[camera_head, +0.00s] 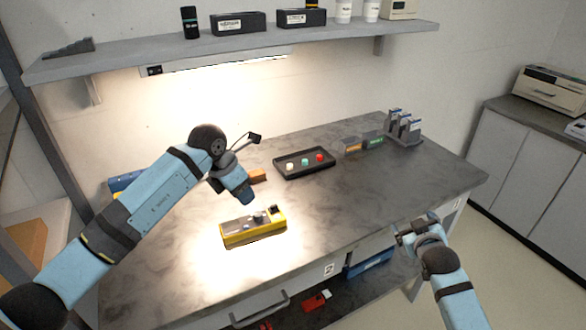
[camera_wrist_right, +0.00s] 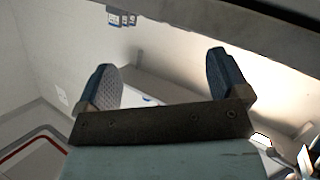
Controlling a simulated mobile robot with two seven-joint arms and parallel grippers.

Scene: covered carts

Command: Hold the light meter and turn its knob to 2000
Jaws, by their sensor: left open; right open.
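The light meter (camera_head: 240,237), a yellow box with a grey top face and dark raised parts, lies on the dark table under the lamp light. I cannot read its knob setting. My left gripper (camera_head: 246,198) is above and just behind the meter, pointing down and apart from it. Its jaws are open, with nothing seen between them. My right gripper (camera_head: 415,224) is open and empty by the table's right front edge, well away from the meter. In the right wrist view its two blue fingers (camera_wrist_right: 162,78) stand wide apart.
A black tray (camera_head: 291,173) with coloured knobs lies behind the meter. An orange block (camera_head: 258,176) is near my left wrist. Grey holders (camera_head: 404,130) stand at the back right corner. A shelf (camera_head: 160,60) hangs above. The table right of the meter is clear.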

